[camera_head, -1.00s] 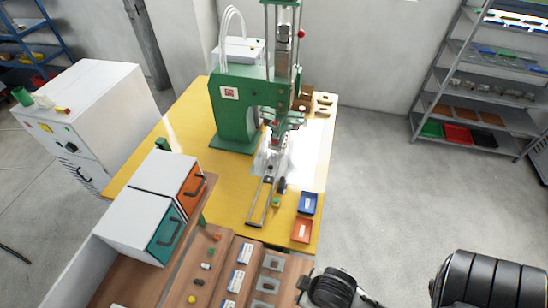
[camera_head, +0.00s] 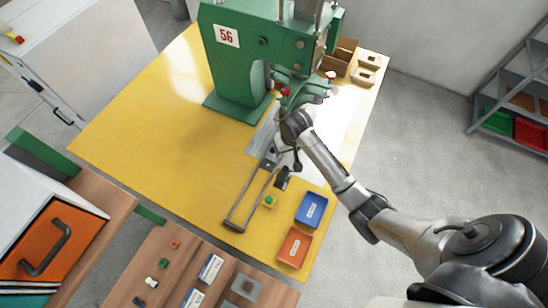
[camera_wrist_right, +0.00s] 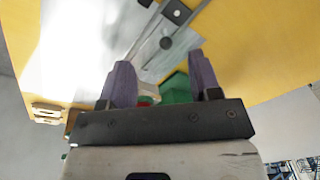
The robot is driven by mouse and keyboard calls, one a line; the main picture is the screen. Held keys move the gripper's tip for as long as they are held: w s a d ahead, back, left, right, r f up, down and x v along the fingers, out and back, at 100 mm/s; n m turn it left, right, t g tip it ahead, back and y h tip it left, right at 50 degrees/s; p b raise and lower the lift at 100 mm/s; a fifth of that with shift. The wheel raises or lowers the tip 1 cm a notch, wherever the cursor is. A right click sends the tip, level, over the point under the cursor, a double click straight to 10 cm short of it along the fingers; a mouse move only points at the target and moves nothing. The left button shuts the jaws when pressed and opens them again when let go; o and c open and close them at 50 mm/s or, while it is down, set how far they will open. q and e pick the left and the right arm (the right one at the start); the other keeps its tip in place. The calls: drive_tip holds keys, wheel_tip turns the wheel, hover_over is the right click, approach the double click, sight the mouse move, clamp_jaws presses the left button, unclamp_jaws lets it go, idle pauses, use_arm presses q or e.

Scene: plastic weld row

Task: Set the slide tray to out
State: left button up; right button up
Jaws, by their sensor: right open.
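The slide tray's metal rails and U-shaped dark handle (camera_head: 240,222) stick out toward me from the green press (camera_head: 238,80) on the yellow table. A small yellow block with a green button (camera_head: 269,201) sits beside the rails. My right arm reaches in from the right, and its wrist is over the slide in front of the press. In the right wrist view my right gripper (camera_wrist_right: 160,60) is open, with two purple fingers apart and nothing held. The grey metal slide (camera_wrist_right: 165,45) with dark fittings lies beyond the fingertips. My left gripper is out of view.
A blue tray (camera_head: 311,210) and an orange tray (camera_head: 295,247) lie right of the handle. Brown bins (camera_head: 342,55) stand at the back right. A cabinet with an orange drawer (camera_head: 45,247) is at left. The yellow table left of the slide is clear.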

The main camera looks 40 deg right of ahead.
sight(273, 149)
drive_tip(key=w+d+f+m+y+b, duration=0.1)
drive_tip(key=w+d+f+m+b, duration=0.3)
drive_tip(key=w, duration=0.4)
drive_tip(key=shift+n, duration=0.6)
drive_tip(key=f+b, duration=0.1)
drive_tip(key=f, duration=0.2)
drive_tip(key=w+a+f+b, duration=0.1)
drive_tip(key=f, duration=0.3)
drive_tip(key=f+b, duration=0.2)
drive_tip(key=f, duration=0.1)
drive_tip(key=shift+w+a+f, duration=0.15)
drive_tip(key=shift+w+f, duration=0.05)
drive_tip(key=shift+w, duration=0.1)
drive_tip(key=shift+a+f, duration=0.1)
drive_tip(key=shift+f, duration=0.4)
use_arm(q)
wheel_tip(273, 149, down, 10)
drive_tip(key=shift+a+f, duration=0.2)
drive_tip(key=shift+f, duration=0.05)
use_arm(e)
drive_tip(key=shift+f, duration=0.2)
drive_tip(key=shift+w, duration=0.1)
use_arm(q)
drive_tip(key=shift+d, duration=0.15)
use_arm(e)
clamp_jaws()
